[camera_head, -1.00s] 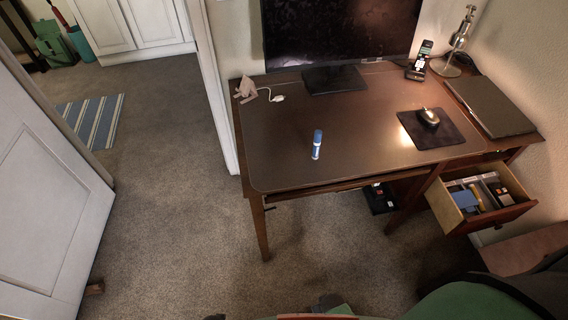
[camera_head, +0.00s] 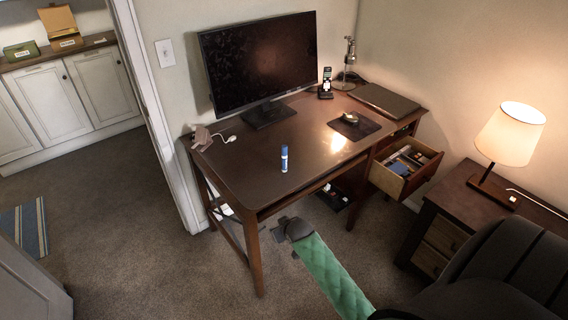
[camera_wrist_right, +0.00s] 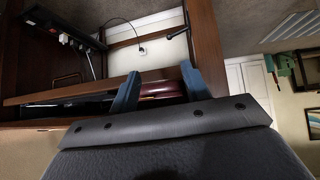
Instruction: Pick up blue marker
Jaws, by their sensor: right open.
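The marker does not show in that view. My left gripper is out of sight.
A monitor (camera_head: 262,62) stands at the back of the desk. A mouse (camera_head: 351,117) on a dark pad and a laptop (camera_head: 385,100) lie to the right. An open drawer (camera_head: 404,168) juts out at the front right. A lit lamp (camera_head: 510,135) stands on a side cabinet.

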